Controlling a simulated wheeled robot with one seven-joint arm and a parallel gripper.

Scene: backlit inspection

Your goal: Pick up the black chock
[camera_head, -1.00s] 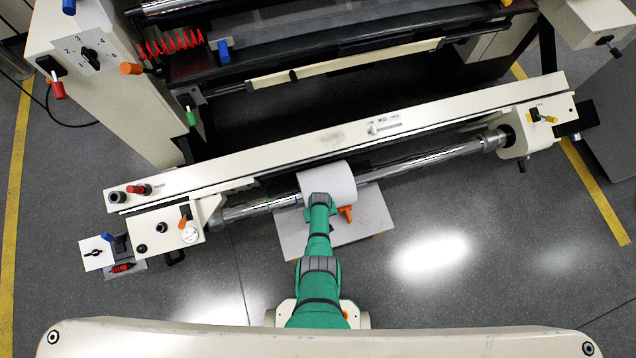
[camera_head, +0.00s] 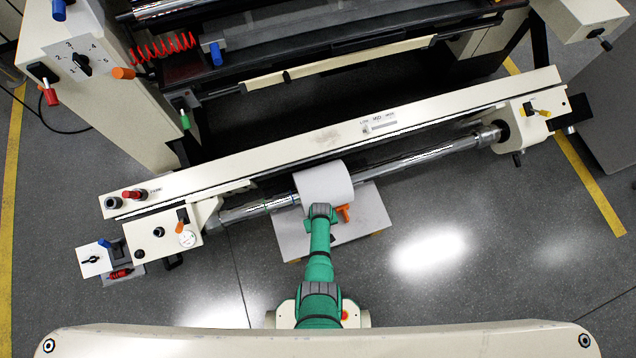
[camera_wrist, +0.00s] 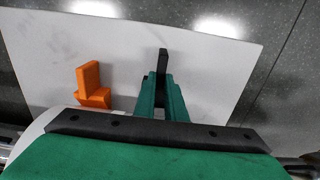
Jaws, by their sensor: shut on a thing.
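The black chock (camera_wrist: 163,61) stands between the green fingers of my gripper (camera_wrist: 163,80) in the wrist view. My gripper is shut on it, and the chock's dark end sticks out past the fingertips. Its lower part is hidden between the fingers, and I cannot tell whether it touches the board below. In the head view my arm hides the chock and the fingers.
An orange chock (camera_wrist: 90,84) sits on the pale board (camera_wrist: 215,62), left of my gripper; it also shows in the head view (camera_head: 344,213). A white roll (camera_head: 326,187) on a chrome shaft (camera_head: 410,163) lies just beyond my wrist. Floor right of the board is clear.

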